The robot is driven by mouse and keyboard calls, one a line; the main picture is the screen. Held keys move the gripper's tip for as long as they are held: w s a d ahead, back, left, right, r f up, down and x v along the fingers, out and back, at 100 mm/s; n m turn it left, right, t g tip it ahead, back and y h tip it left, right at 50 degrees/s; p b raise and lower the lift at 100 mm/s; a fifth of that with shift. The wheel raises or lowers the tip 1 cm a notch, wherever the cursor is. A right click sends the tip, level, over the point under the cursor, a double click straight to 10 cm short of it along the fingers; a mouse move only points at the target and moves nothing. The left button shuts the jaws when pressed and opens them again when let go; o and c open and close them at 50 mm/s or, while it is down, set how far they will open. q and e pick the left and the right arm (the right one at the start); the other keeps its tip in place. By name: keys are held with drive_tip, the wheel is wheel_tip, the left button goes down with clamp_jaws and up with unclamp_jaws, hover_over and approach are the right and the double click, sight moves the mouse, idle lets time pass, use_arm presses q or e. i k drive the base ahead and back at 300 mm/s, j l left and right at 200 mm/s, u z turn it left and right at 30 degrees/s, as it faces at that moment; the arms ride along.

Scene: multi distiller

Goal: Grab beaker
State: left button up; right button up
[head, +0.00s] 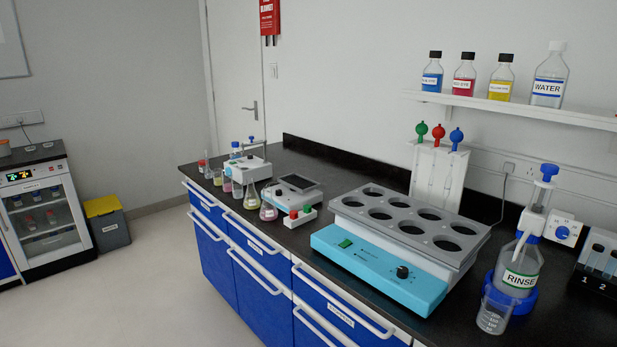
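A clear glass beaker (493,314) with white graduation marks stands upright on the black countertop at the lower right of the head view. It is in front of the rinse bottle (520,273), which has a blue pump top and sits in a blue ring holder. The beaker looks empty and appears very close to the blue ring; I cannot tell if they touch. Neither of my grippers shows in this view.
A teal water bath (378,270) with a grey multi-hole top stands left of the beaker. A numbered black rack (597,285) is at the right edge. Several flasks, including a yellow one (250,197), line the far counter. A shelf (520,108) with bottles hangs above.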

sight(496, 309)
drive_tip(key=z, duration=1.3)
